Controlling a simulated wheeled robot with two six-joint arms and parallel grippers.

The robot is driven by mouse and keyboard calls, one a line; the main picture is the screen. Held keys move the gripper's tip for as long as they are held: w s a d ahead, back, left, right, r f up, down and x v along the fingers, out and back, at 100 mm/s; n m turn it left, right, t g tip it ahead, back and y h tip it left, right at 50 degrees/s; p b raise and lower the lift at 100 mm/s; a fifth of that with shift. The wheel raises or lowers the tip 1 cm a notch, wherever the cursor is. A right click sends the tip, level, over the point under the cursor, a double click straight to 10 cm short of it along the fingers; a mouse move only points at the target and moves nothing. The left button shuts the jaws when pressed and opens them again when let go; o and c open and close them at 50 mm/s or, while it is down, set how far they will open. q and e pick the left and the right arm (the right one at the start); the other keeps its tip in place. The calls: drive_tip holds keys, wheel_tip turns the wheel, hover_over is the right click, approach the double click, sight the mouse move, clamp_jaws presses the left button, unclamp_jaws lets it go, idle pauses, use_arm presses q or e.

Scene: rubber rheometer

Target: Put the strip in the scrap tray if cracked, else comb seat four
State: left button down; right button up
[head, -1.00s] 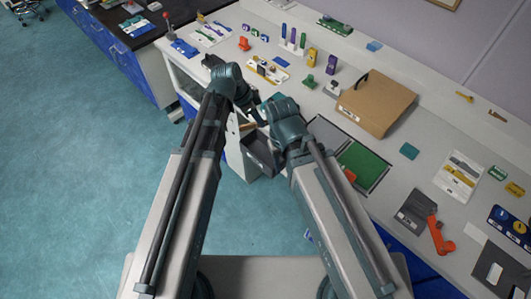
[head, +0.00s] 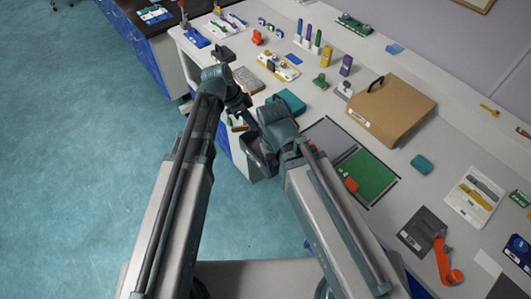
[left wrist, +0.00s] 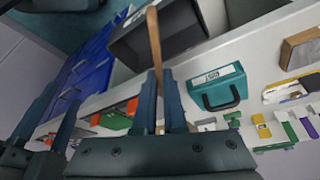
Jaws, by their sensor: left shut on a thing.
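My left gripper (head: 239,116) is shut on a thin brown strip (left wrist: 154,38), which sticks out beyond the fingertips (left wrist: 162,88) in the left wrist view. In the head view a short piece of the strip (head: 240,128) shows below the gripper. I cannot make out any crack on it at this size. A dark grey open box (left wrist: 165,35), perhaps the scrap tray, lies just beyond the strip. It also shows in the head view (head: 257,157), close to my right gripper (head: 262,145), whose fingers are mostly hidden. I cannot tell whether the right gripper holds it. I cannot identify the comb surely.
A teal case (head: 291,101) stands on the bench near my grippers. A brown case (head: 392,110), a green mat (head: 367,172) and a rack with coloured posts (head: 307,40) are on the bench. Open floor (head: 80,180) lies to the left.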

sight(251, 129)
use_arm(q)
wheel_tip(251, 129, down, 5)
drive_tip(key=b, duration=0.4)
drive_tip(key=c, duration=0.9)
unclamp_jaws()
drive_tip(key=shift+r, duration=0.1)
drive_tip(key=p+v, duration=1.1)
drive_tip(key=v, duration=0.1)
drive_tip(key=shift+r, duration=0.2)
drive_tip(key=shift+s+a+r+p, duration=0.1)
drive_tip(key=shift+a+r+p, duration=0.3)
drive_tip(key=shift+r+p, duration=0.3)
drive_tip(key=shift+f, duration=0.15)
